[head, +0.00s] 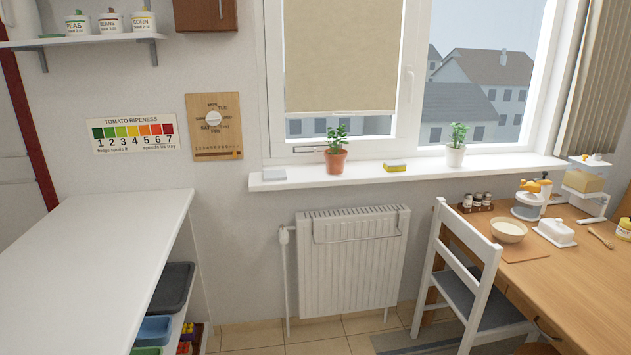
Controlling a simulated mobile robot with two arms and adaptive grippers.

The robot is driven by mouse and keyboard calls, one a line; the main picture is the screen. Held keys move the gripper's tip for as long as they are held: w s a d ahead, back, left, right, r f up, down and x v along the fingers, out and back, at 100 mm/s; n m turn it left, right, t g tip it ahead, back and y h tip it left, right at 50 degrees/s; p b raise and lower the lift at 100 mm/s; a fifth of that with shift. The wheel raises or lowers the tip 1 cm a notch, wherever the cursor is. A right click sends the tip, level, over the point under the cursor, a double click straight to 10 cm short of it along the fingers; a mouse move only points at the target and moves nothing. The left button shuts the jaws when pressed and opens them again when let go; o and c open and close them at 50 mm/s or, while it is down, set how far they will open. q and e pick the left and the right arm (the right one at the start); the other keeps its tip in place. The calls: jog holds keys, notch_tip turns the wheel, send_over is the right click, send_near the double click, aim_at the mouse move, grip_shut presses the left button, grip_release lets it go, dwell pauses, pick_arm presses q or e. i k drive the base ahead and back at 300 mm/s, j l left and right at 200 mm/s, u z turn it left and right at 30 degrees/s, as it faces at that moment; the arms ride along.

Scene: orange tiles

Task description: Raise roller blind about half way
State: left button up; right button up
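A beige roller blind (340,58) hangs over the left window pane in the head view. It covers most of that pane, and its straight lower edge hangs a little above the sill. A strip of glass with houses outside shows below it. No pull cord or chain is clearly visible, and the top of the blind is cut off by the frame. Neither of my grippers is in view.
The white window sill (420,172) holds a potted plant (336,155) below the blind and a second one (456,146). A radiator (350,258) is underneath. A white counter (95,260) stands left; a chair (470,270) and wooden table (570,265) stand right.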

aim_at(388, 112)
jog(key=i+j+z, duration=0.25)
jog(key=i, duration=0.55)
jog(key=i+l+u, duration=0.15)
jog(key=u, duration=0.25)
jog(key=i+l+u, duration=0.1)
jog(key=u, duration=0.3)
jog(key=i+l+u, duration=0.1)
jog(key=l+u, duration=0.3)
jog(key=j, duration=0.1)
